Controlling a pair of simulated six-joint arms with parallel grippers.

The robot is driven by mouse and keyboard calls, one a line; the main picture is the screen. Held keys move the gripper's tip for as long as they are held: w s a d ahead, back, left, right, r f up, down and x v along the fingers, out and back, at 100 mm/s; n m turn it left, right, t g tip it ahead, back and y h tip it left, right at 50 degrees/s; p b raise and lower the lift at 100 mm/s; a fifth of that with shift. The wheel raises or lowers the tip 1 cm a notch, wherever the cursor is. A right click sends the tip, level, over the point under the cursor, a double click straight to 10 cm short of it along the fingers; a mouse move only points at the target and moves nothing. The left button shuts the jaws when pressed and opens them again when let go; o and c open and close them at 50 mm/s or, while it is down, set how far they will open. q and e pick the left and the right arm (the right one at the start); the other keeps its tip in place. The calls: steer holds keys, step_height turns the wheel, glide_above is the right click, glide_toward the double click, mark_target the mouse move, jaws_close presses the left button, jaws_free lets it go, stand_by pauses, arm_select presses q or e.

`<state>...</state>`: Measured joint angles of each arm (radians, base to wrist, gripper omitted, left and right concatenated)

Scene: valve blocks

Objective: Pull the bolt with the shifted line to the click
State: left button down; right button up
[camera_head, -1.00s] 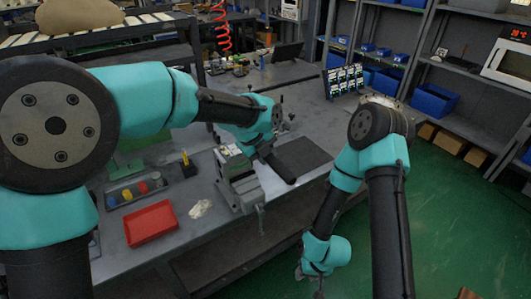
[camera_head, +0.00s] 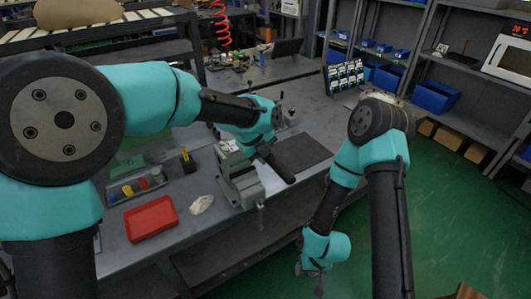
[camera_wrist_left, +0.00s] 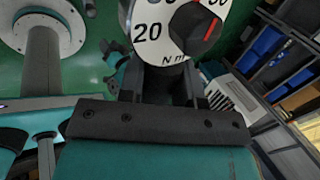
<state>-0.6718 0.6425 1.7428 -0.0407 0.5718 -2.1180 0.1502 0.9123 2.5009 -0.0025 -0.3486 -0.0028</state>
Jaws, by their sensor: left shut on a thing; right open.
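My left gripper (camera_wrist_left: 158,84) is shut on a tool whose round white dial (camera_wrist_left: 185,27) fills the top of the left wrist view. The dial reads "20" and "N m" and has a black knob (camera_wrist_left: 195,28) with a red line. In the head view my left wrist (camera_head: 258,122) is over the bench beside the grey vise (camera_head: 243,187), and a dark bar (camera_head: 277,166) slants down from it. The left fingertips are hidden there. The bolts and their lines are too small or hidden to make out. My right gripper (camera_head: 310,280) hangs open and empty, low in front of the bench.
A red tray (camera_head: 151,218), a crumpled pale cloth (camera_head: 201,204) and a holder with coloured pieces (camera_head: 135,187) lie left of the vise. A dark mat (camera_head: 303,152) lies to its right. Shelves with blue bins (camera_head: 435,97) stand behind. The green floor at right is open.

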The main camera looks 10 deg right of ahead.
arm_select(q)
steer(key=shift+a, duration=0.1)
steer(key=shift+s+a+m+g, duration=0.2)
steer(key=shift+a+m, duration=0.25)
steer(key=shift+a, duration=0.15)
steer(key=shift+s+a+m+g, duration=0.15)
steer(key=shift+a+m+g, duration=0.05)
steer(key=shift+a+m, duration=0.3)
steer(key=shift+a, duration=0.2)
steer(key=shift+s+a+m+g, duration=0.15)
steer(key=shift+a+m+g, duration=0.25)
steer(key=shift+a+m, duration=0.6)
steer(key=shift+a, duration=0.15)
steer(key=shift+a, duration=0.1)
steer(key=shift+a+m+g, duration=0.4)
steer(key=shift+a+m, duration=0.45)
steer(key=shift+a, duration=0.3)
